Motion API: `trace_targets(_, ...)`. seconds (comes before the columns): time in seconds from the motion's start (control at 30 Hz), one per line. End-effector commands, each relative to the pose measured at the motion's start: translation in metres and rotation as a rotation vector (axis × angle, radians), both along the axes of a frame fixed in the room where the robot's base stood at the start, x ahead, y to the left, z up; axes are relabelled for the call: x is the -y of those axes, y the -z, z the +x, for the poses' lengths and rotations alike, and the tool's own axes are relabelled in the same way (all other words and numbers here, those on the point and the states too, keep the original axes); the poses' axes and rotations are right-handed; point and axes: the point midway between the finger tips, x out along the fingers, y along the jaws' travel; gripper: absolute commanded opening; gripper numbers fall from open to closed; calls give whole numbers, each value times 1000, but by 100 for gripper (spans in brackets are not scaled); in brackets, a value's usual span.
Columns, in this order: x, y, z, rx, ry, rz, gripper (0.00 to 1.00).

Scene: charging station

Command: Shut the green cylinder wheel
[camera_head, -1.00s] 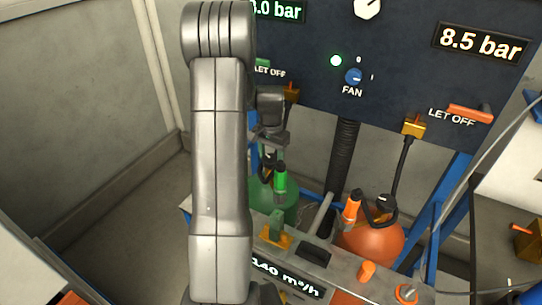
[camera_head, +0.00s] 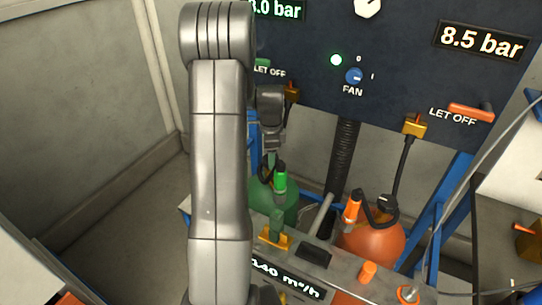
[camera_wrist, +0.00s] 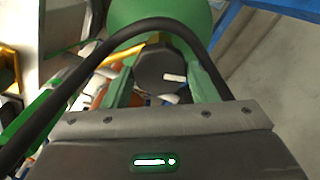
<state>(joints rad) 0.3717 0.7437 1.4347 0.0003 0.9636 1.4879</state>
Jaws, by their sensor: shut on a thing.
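The green cylinder (camera_head: 285,200) stands behind the bench rail, partly hidden by my arm; its rounded green body also shows at the top of the wrist view (camera_wrist: 190,14). Its wheel (camera_wrist: 160,70) is a dark, many-sided knob with a white mark pointing right. My gripper (camera_wrist: 166,80) has its two green fingers on either side of the wheel and is shut on it. In the head view my gripper (camera_head: 269,160) is small above the green cylinder, and the wheel cannot be made out there. A black hose (camera_wrist: 75,80) loops around the wheel and fingers.
A green-capped fitting (camera_head: 280,178) stands close to my gripper. An orange cylinder (camera_head: 372,246) with its hose stands to the right. The dark panel (camera_head: 400,70) rises behind, and the bench rail (camera_head: 330,262) runs in front. Open floor lies left.

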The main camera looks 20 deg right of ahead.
Motion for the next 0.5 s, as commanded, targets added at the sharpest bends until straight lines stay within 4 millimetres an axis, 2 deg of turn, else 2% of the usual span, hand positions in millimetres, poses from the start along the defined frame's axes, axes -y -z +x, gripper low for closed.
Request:
trace_targets(0.2, 0, -1, 0, 2, 152, -2, 30)
trace_targets(0.5, 0, -1, 0, 1, 276, -2, 30)
